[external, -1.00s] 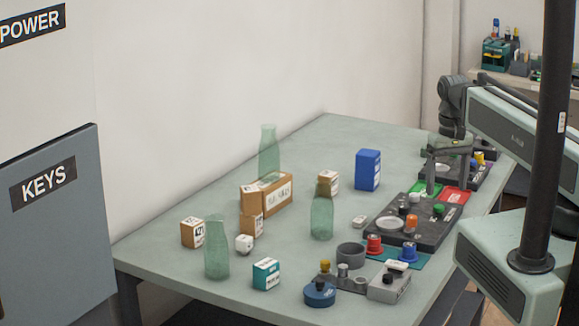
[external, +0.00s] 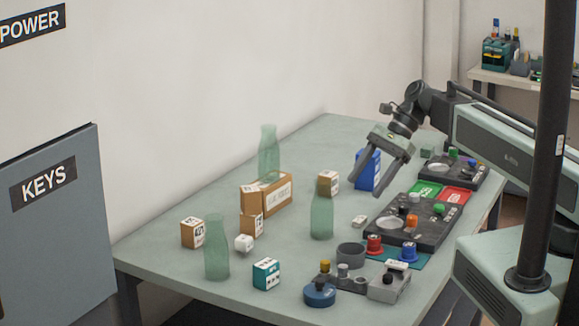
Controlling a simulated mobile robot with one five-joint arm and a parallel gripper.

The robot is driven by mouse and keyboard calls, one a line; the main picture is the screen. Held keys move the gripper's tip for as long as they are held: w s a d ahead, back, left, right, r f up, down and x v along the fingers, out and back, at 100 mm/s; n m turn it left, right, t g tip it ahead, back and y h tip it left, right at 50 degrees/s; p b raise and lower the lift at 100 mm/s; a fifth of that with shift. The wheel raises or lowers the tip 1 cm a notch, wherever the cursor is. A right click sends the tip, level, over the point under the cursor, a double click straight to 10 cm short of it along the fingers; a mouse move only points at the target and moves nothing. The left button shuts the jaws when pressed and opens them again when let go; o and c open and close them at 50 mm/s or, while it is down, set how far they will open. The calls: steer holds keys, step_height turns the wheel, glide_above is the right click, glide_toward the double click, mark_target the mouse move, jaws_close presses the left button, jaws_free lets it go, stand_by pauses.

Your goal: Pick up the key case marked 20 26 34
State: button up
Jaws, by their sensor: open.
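Several small cases with white marked faces stand on the table: a brown one (external: 193,233) at the left, a brown one (external: 252,224) by the long box, a brown one (external: 329,182) further back, and a teal one (external: 266,274) at the front. Their markings are too small to read, so I cannot tell which one is marked 20 26 34. My gripper (external: 367,179) is open and empty, tilted down and to the left above the table. It partly covers the blue box (external: 374,172) behind it.
Three green bottles (external: 216,250) (external: 321,212) (external: 268,152) stand among the cases. A long brown box (external: 277,192) lies mid-table. Dark panels with buttons (external: 436,226) line the right side. A grey ring (external: 350,255) and a blue round part (external: 319,295) stand near the front. The back left of the table is clear.

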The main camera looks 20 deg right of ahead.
steer(key=s+a+f+m+g+y+b, duration=0.1)
steer(key=a+g+y+b, duration=0.15)
steer(key=a, duration=0.55)
steer(key=a+f+g+y+b, duration=0.15)
steer(key=a+b, duration=0.25)
steer(key=a, duration=0.4)
steer(key=n+g+b, duration=0.2)
steer(key=b, duration=0.4)
glide_above(259, 272)
steer(key=w+d, duration=0.3)
steer(key=d, duration=0.1)
steer(key=f, duration=0.3)
steer(key=shift+s+a+f+h, duration=0.1)
steer(key=shift+a+f+h, duration=0.1)
steer(key=shift+h, duration=0.2)
steer(key=shift+s+a+r+p, duration=0.1)
steer(key=shift+p, duration=0.25)
step_height(259, 272, down, 7)
steer(key=b, duration=0.7)
steer(key=b+x, duration=0.2)
steer(key=x, duration=0.3)
